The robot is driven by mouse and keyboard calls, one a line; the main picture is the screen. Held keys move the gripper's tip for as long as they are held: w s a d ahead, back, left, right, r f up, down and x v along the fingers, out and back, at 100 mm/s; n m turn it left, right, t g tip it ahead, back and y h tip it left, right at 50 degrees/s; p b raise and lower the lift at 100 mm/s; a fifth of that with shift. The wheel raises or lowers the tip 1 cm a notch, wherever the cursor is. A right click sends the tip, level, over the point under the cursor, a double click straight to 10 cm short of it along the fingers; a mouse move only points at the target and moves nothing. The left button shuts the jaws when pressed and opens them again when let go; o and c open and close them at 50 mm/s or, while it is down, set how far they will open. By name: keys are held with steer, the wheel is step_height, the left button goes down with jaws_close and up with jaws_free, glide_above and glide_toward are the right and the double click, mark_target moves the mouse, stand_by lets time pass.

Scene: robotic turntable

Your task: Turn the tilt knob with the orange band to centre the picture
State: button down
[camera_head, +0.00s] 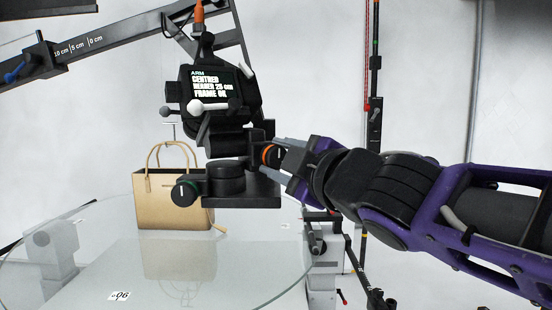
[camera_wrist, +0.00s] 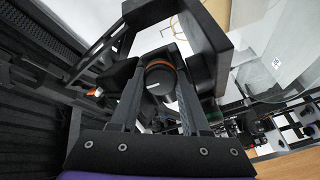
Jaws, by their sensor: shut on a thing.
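The tilt knob with the orange band (camera_head: 267,154) sits on the right side of the black camera head. It also shows in the wrist view (camera_wrist: 158,80), as a dark round knob with an orange ring and a small white mark. My gripper (camera_head: 277,153) reaches in from the right and is shut on this knob. In the wrist view my gripper's two fingers (camera_wrist: 160,88) lie on either side of it. The small screen (camera_head: 211,84) reads "ARM", "CENTRED" and "FRAME OK"; one middle line is hard to read. In the head view the fingers partly hide the knob.
A second knob with a green band (camera_head: 184,194) is at the lower left of the camera head. A tan handbag (camera_head: 160,205) stands behind it on the glass turntable (camera_head: 90,265). A marked boom arm (camera_head: 85,45) crosses the upper left. Stands are at the right.

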stand_by(0.4)
steer(key=shift+c, duration=1.9)
jaws_free()
steer(key=p+v, duration=0.4)
steer(key=v, duration=1.3)
steer(key=shift+s, duration=0.2)
steer(key=d+f+m+g+h, duration=0.2)
steer(key=f+m+g+h, duration=0.2)
steer(key=f+m, duration=0.4)
steer(key=d+f+m+g+h, duration=0.2)
steer(key=f+m+g+h, duration=0.2)
steer(key=f+m, duration=0.5)
step_height(320, 180, down, 5)
steer(key=shift+r+m+g, duration=0.1)
steer(key=shift+m+g, duration=0.2)
steer(key=shift+g, duration=0.9)
